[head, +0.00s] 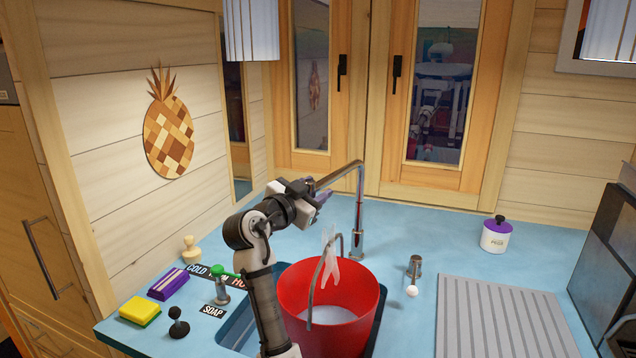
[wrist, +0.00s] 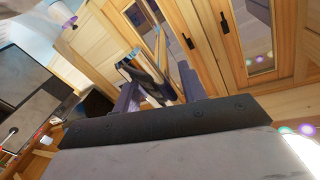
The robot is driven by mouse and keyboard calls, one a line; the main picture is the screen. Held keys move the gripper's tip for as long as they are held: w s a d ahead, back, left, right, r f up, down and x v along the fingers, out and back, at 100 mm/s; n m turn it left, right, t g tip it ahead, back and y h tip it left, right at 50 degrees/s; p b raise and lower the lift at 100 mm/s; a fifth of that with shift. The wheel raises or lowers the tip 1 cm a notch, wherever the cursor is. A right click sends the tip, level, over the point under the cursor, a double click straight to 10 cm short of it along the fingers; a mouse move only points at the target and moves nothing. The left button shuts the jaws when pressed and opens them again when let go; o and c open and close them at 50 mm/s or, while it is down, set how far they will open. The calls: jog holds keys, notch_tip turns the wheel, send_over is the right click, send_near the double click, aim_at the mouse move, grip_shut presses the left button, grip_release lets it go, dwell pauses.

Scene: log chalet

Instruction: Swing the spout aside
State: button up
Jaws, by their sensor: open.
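The silver faucet spout (head: 342,174) rises from the counter behind the sink, bends at the top and slopes down to the left. My gripper (head: 318,195) is at the spout's lower left end in the head view. In the wrist view, the two fingers of my gripper (wrist: 158,84) stand apart, with the spout (wrist: 146,74) between them. The fingers are open and I cannot tell whether either one touches the spout. The spout's tip is partly hidden by my gripper in the head view.
A red bucket (head: 301,288) with a raised handle stands in the sink below the spout; a white glove-like thing (head: 330,262) hangs there. A soap dispenser (head: 222,290), sponge (head: 140,311) and purple-wrapped item (head: 168,284) lie left. A ribbed drainboard (head: 500,315) and white jar (head: 495,237) are right.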

jog(key=shift+x, duration=1)
jog(key=shift+a, duration=0.1)
grip_shut()
jog(key=shift+d, duration=0.2)
